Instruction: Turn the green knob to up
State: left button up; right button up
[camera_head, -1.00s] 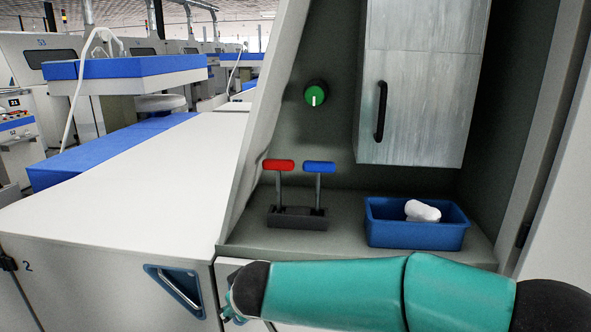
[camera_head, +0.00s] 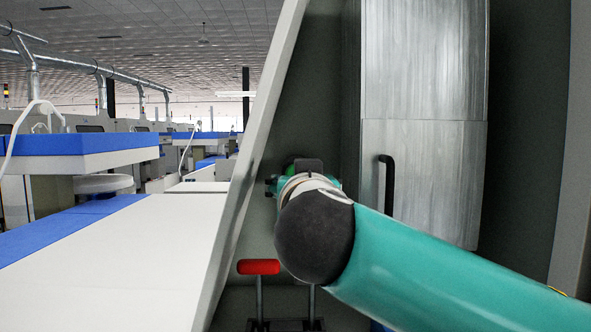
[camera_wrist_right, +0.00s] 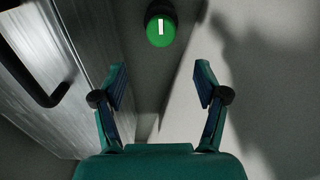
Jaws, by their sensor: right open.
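The round green knob (camera_wrist_right: 160,28) with a white line on it shows at the top of the right wrist view. The line runs along the picture's vertical. My right gripper (camera_wrist_right: 161,75) is open and empty. Its two fingers stand apart below the knob in that picture, one to each side, and do not touch it. In the head view my right arm covers the knob almost wholly. My left gripper is not in view.
A grey cabinet with a black handle (camera_head: 387,184) is right of my right wrist; the handle also shows in the wrist view (camera_wrist_right: 42,85). A red-handled lever (camera_head: 258,267) stands below. A slanted white panel edge (camera_head: 255,160) is close on the left.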

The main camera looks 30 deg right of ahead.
jog(key=p+x, duration=0.4)
jog(key=x, duration=0.8)
jog(key=shift+w, duration=0.2)
jog(key=shift+a+f, duration=0.1)
jog(key=c, duration=1.1)
jog(key=shift+c, duration=0.2)
